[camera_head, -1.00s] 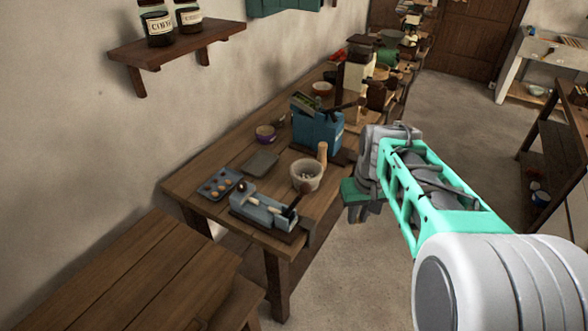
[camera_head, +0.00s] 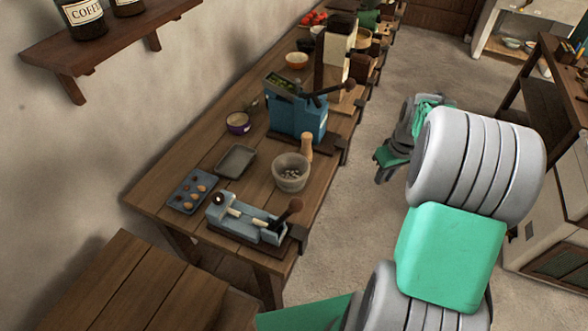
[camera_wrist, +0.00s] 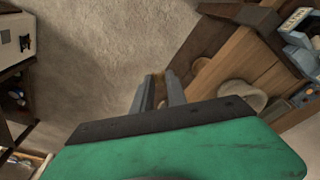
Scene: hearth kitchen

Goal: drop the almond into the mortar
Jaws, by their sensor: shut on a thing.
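The mortar (camera_head: 291,180) is a grey stone bowl on the long wooden table, with some pale bits inside and a light wooden pestle (camera_head: 307,148) leaning out at its back. It also shows in the wrist view (camera_wrist: 243,98), right of my fingers. My gripper (camera_head: 381,175) hangs over the floor, right of the table and apart from the mortar. In the wrist view its two fingers (camera_wrist: 159,88) are close together on a small brownish thing, the almond (camera_wrist: 158,75), mostly hidden between the tips.
A blue-grey tray (camera_head: 181,205) with several brown nuts lies at the table's near left. A blue lever press (camera_head: 252,228) stands at the near edge, a taller blue machine (camera_head: 294,122) behind the mortar.

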